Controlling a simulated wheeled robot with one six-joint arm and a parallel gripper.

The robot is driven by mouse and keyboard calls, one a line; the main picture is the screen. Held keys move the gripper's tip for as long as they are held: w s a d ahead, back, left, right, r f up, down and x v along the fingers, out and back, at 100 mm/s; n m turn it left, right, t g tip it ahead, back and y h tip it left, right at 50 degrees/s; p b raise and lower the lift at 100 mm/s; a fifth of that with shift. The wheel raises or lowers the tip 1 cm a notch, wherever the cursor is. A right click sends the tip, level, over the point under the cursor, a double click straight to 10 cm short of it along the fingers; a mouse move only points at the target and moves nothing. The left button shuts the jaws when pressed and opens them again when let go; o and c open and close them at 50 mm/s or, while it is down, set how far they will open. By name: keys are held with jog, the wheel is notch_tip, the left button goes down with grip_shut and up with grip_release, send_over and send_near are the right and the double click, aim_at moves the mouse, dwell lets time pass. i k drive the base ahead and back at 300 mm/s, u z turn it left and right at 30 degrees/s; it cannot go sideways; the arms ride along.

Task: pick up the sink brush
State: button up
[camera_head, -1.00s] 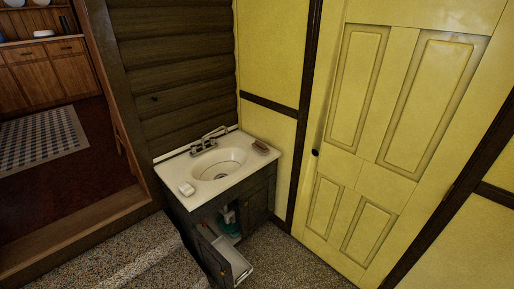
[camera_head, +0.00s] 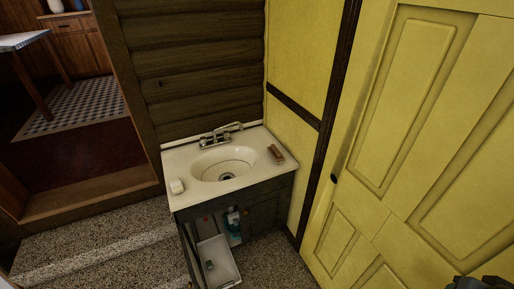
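The sink brush (camera_head: 276,153), brown and block-shaped, lies on the right side of the white sink top (camera_head: 240,181), beside the basin and close to the yellow wall. A dark piece of what looks like my gripper (camera_head: 480,284) just enters the bottom right corner, far from the brush. Most of it is cut off by the frame edge, so I cannot see whether it is open or shut. Nothing is touching the brush.
A faucet (camera_head: 216,140) stands behind the basin. A white soap-like block (camera_head: 177,186) lies at the sink's left front. Below, the cabinet is open, with a white bin (camera_head: 219,262) and a teal bottle (camera_head: 233,222). A yellow door (camera_head: 420,130) stands at right, steps (camera_head: 95,248) at left.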

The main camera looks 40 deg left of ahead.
aim_at(278, 158)
jog(key=u, duration=0.8)
jog(key=i, duration=1)
jog(key=u, duration=1.45)
jog(key=i, duration=0.3)
jog(key=u, duration=0.15)
